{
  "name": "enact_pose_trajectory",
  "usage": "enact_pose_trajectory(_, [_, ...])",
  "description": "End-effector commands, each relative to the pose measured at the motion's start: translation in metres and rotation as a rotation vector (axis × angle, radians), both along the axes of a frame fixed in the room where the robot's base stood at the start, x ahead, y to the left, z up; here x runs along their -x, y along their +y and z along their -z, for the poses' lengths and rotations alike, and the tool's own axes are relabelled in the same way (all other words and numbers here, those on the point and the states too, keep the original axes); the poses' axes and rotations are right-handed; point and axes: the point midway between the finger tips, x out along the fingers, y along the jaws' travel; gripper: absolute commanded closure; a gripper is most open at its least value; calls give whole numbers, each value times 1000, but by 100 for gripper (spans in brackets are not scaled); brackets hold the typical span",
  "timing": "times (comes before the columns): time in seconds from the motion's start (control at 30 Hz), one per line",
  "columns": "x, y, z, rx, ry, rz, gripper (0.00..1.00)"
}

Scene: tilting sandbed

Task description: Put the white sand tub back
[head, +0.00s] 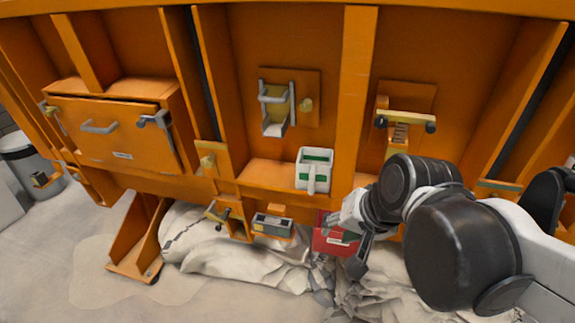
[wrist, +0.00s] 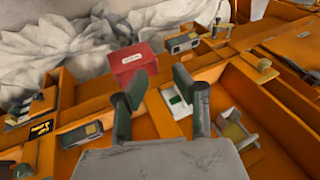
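The white sand tub (head: 314,172), with green patches and a front handle, sits upright on the orange ledge right of centre in the head view. In the wrist view the tub (wrist: 172,97) lies beyond my fingers, partly hidden by the right finger. My gripper (head: 352,238) is below and to the right of the tub in the head view, apart from it. In the wrist view my gripper (wrist: 161,78) has its two fingers spread with nothing held between them.
A red box (head: 330,238) is close beside my gripper, low on the machine. A grey bracket (head: 276,110) is above the tub. A grey box (head: 272,225) and a lever (head: 218,213) stick out below. An orange drawer (head: 110,128) is at left. Pale crumpled sacking (head: 235,262) lies underneath.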

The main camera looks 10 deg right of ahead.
Motion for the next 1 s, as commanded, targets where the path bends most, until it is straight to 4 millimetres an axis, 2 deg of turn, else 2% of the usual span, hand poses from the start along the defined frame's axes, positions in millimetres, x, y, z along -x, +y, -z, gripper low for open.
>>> enact_pose_trajectory(0.03, [11, 1, 0, 71, -18, -63, 74])
enact_pose_trajectory(0.13, [25, -2, 0, 201, -49, -175, 74])
enact_pose_trajectory(0.33, [40, -6, -1, 354, -84, -305, 74])
enact_pose_trajectory(1.0, [41, -7, -1, 379, -89, -324, 74])
